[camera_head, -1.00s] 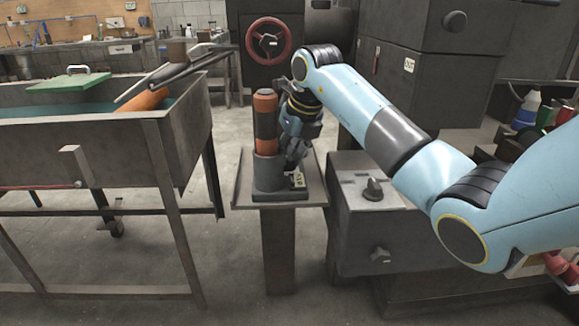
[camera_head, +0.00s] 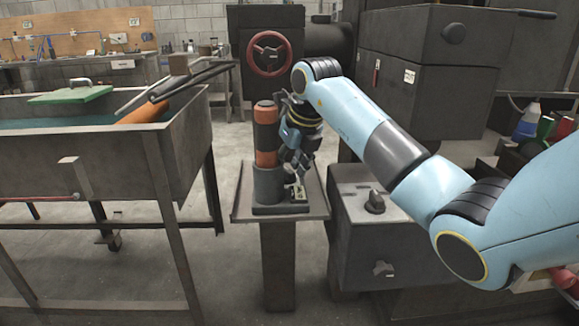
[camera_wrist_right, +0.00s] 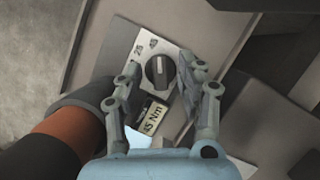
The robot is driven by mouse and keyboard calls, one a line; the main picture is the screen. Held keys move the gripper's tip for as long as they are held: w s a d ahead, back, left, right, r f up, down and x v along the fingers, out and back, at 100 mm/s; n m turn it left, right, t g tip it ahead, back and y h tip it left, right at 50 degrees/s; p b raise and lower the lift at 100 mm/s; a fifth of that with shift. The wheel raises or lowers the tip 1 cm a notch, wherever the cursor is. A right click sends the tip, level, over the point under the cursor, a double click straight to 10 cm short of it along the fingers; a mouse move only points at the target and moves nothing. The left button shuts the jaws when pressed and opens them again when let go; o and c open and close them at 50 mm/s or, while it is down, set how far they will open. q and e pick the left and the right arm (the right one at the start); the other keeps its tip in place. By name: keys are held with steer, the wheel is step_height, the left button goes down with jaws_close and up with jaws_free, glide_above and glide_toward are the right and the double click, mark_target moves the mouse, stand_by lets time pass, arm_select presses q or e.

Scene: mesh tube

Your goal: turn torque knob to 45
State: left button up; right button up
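The torque knob (camera_wrist_right: 160,71) is a dark round knob with a light pointer line, on a pale dial plate with printed numbers. In the right wrist view it lies between the fingertips of my right gripper (camera_wrist_right: 162,72). The fingers are spread on either side of it, and I cannot tell whether they touch it. A label reading "45 Nm" (camera_wrist_right: 153,117) sits beside the knob. In the head view my right gripper (camera_head: 296,172) points down beside an upright black-and-orange cylinder (camera_head: 266,140) on a small stand (camera_head: 240,208). It hides the knob there. My left gripper is not in view.
A grey box with a black knob (camera_head: 375,202) stands right of the stand. A red handwheel (camera_head: 269,53) is behind. Bare floor lies between trough and stand.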

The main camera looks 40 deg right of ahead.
mark_target(289, 171)
step_height(289, 171, up, 10)
stand_by(0.5)
stand_by(0.3)
